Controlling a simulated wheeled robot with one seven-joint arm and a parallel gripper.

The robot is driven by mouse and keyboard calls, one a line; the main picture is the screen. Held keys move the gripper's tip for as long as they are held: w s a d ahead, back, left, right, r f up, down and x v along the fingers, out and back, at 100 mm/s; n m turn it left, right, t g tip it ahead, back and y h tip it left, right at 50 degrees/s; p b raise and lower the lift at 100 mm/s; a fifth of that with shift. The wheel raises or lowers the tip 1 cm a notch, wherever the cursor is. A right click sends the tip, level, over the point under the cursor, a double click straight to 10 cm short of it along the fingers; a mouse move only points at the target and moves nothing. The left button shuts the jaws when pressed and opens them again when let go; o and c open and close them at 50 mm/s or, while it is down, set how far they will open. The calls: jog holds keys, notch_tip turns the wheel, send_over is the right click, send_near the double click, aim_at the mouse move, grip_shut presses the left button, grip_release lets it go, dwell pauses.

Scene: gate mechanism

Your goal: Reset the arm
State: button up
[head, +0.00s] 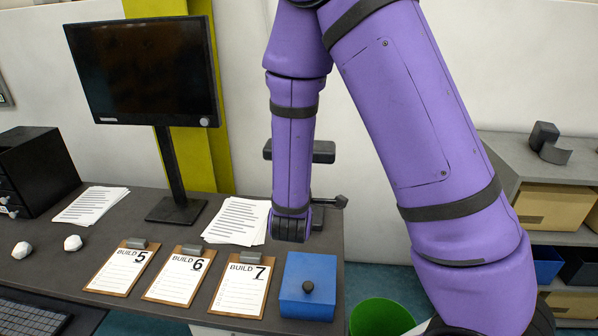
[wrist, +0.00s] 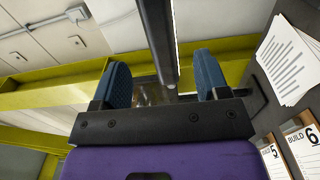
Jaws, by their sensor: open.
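My arm (head: 292,150) is purple. In the head view it bends down so that its lower end is over the back right of the desk, behind the blue box. My gripper (wrist: 162,78) shows in the wrist view with its two blue fingers spread apart. A dark upright bar shows between and beyond the fingers; I cannot tell whether it touches them. In the head view the fingers are hidden or not clear. A dark block and a knobbed lever (head: 330,202) show partly behind my arm.
The desk (head: 190,320) holds a monitor (head: 145,70), papers (head: 238,220), clipboards (head: 180,277), and a blue lidded box (head: 308,275). A green bin (head: 380,318) stands on the floor to its right. Shelves (head: 540,160) are at the far right. A yellow post (head: 205,100) stands behind the monitor.

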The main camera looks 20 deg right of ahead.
jog(key=s+d+r+m+g+h, duration=0.3)
jog(key=s+d+r+m+g, duration=0.75)
jog(key=s+d+g, duration=0.35)
jog(key=s+a+r+t+y, duration=0.2)
jog(key=s+a+r+y, duration=0.2)
jog(key=s+a+y, duration=0.1)
jog(key=s+a+r+m+t+y, duration=0.1)
jog(key=s+a+r+t+y, duration=0.1)
jog(key=s+a+r+y, duration=0.2)
jog(key=s+a+y, duration=0.2)
jog(key=s+y, duration=0.1)
jog(key=s, duration=0.1)
jog(key=shift+a+r, duration=0.15)
jog(key=shift+s, duration=0.1)
dwell(2.2)
